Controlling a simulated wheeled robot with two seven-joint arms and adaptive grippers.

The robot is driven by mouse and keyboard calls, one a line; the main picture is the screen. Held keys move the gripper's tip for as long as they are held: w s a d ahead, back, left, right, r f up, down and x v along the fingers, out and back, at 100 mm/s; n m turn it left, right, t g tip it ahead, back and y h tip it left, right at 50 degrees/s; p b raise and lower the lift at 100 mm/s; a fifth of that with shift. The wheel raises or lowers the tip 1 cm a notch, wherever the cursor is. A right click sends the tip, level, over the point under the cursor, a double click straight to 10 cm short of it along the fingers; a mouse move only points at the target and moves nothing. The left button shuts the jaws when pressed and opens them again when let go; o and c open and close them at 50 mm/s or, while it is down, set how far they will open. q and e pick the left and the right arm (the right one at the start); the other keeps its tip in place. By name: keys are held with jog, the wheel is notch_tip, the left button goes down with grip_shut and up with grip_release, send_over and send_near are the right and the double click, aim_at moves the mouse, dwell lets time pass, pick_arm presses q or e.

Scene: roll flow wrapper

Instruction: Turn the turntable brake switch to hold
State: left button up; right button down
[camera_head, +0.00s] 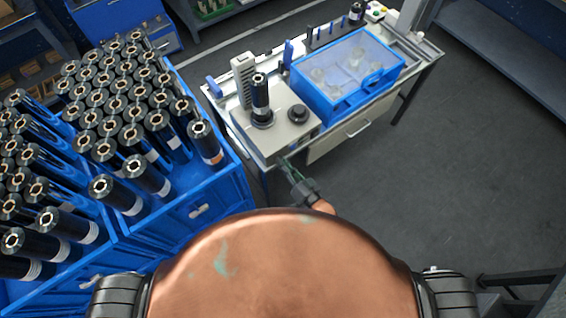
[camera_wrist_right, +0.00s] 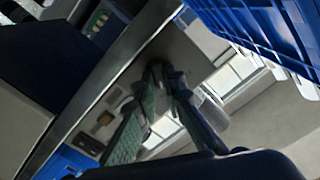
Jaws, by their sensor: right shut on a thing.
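The grey turntable unit (camera_head: 278,138) sits at the near left end of the workbench, with a black roll (camera_head: 260,95) upright on its round turntable. My right gripper (camera_head: 285,164) is at the unit's front face, below its top edge. In the right wrist view the two green-grey fingers (camera_wrist_right: 162,80) come together on a small dark knob (camera_wrist_right: 156,66) on a grey panel. It looks like the brake switch, mostly hidden by the fingertips, and its setting cannot be read. My left gripper is not in view.
A blue case with a clear lid (camera_head: 347,76) stands right of the unit on the bench. Blue crates (camera_head: 215,193) full of upright black rolls stand close on the left. Other dark controls (camera_wrist_right: 104,118) sit on the panel beside the fingers.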

jog(key=c, duration=2)
grip_release()
jog(key=v, duration=1.2)
